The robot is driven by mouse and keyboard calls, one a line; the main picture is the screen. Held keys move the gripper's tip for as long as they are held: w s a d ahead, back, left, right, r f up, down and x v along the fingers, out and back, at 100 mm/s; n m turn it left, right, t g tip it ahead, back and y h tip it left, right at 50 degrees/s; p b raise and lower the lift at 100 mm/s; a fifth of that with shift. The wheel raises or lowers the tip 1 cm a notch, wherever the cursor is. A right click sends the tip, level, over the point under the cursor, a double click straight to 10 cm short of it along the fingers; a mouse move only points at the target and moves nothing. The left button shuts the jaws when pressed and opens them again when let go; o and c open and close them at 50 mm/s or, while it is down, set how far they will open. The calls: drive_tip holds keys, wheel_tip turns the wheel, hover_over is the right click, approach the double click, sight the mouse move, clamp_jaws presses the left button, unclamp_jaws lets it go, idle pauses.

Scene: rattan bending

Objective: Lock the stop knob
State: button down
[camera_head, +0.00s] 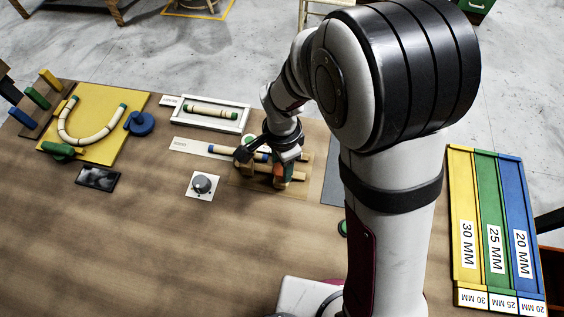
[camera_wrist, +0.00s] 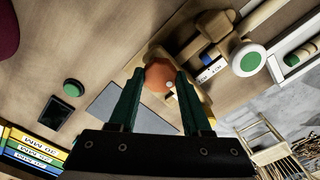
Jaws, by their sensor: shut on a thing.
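The stop knob is an orange, faceted knob (camera_wrist: 158,75) with a small white mark, on the wooden stop fixture (camera_wrist: 208,38). In the wrist view my gripper (camera_wrist: 160,78) has its two green fingers on either side of the knob, shut on it. The hand hides most of the knob there. A blue section with a scale label (camera_wrist: 208,64) sits beside the knob.
A round green-and-white button (camera_wrist: 249,60) stands close to the fixture. A grey dial (camera_head: 202,184) on a white plate lies to its left. Further left is a yellow board (camera_head: 100,95) with a bent rattan piece. The front left of the bench is clear.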

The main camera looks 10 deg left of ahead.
drive_tip(key=shift+m, duration=1.6)
drive_tip(key=shift+c, duration=1.7)
unclamp_jaws()
wheel_tip(320, 180, up, 16)
drive_tip(key=shift+f, duration=0.1)
